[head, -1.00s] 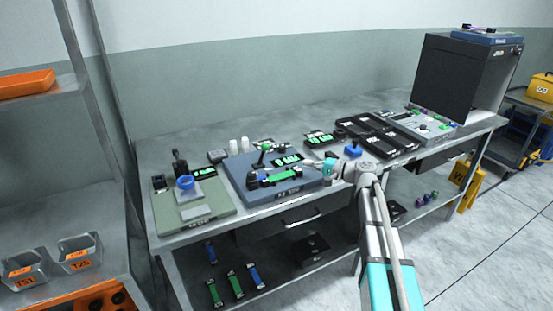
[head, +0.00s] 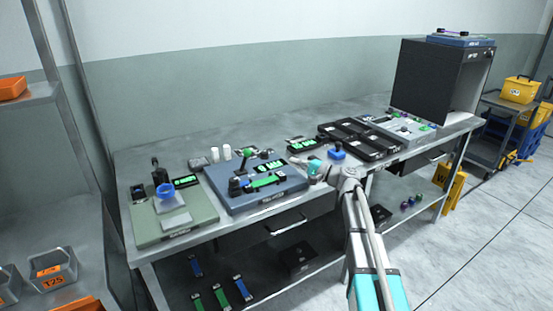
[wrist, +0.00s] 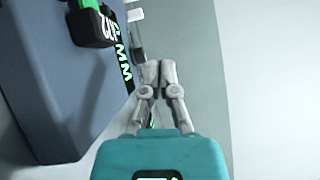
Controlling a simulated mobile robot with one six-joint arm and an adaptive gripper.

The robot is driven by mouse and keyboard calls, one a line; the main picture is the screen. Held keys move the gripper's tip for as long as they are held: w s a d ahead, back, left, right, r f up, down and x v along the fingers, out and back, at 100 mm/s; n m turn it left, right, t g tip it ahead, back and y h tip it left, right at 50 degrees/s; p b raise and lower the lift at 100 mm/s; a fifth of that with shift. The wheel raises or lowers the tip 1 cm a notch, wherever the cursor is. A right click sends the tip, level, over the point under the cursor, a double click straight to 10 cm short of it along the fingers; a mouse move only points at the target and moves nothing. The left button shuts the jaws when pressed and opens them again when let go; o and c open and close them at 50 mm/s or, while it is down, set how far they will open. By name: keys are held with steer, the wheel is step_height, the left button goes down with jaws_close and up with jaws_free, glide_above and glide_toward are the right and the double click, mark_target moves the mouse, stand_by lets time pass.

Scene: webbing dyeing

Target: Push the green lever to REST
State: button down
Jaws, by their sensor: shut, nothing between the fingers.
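A blue-grey device (head: 235,201) sits on the bench in the head view. A small lever with a green knob (head: 246,152) stands up at its back, and a green bar with black ends (head: 265,182) lies across its front. The lever's marked positions are too small to read. My gripper (head: 296,162) is near the device's right end, apart from the green knob. In the wrist view my gripper (wrist: 158,66) is shut and empty. The device (wrist: 60,85) fills the left there, with a black block (wrist: 92,28) and some green at the top. The lever cannot be made out there.
A blue knob (head: 337,150) and black trays (head: 375,146) are to the right of my gripper. White cylinders (head: 227,152) stand behind the device. The bench's front strip is mostly clear.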

mark_target(244, 160)
steer(key=p+x, duration=0.1)
steer(key=x, duration=0.8)
steer(key=shift+w+a, duration=0.2)
steer(key=shift+a, duration=0.1)
steer(key=a, duration=0.1)
steer(key=s+a, duration=0.1)
steer(key=shift+s+a+r+p, duration=0.1)
steer(key=shift+a+r+p, duration=0.2)
steer(key=shift+a, duration=0.05)
steer(key=shift+s+a, duration=0.1)
steer(key=shift+a, duration=0.4)
